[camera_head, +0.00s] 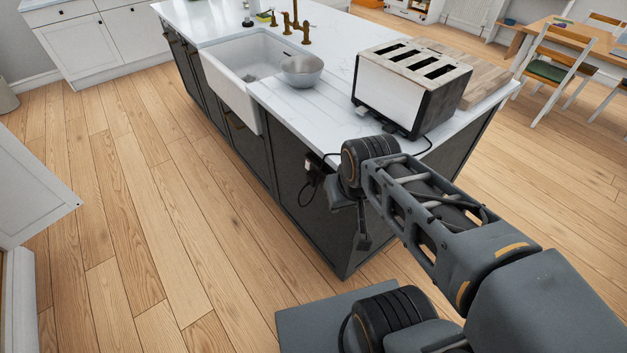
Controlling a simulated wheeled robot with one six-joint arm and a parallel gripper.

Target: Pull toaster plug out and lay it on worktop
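The toaster (385,90), white and black with several slots on top, stands on the white worktop (285,110) of the kitchen island. A small black plug (314,168) is at the island's dark side panel, below the worktop edge, just left of my wrist. Its seating in the socket is too small to make out. A dark cord hangs over the worktop edge near the toaster. My gripper (358,222) is in front of the side panel, right of and below the plug, seemingly apart from it. My arm hides part of it, so its opening is unclear.
A white sink (240,68) is set into the island, with a grey bowl (301,70) at its right edge and brass taps behind. Wooden boards (480,72) lie behind the toaster. Worktop left of the toaster is bare. Open wooden floor (150,210) lies left of the island.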

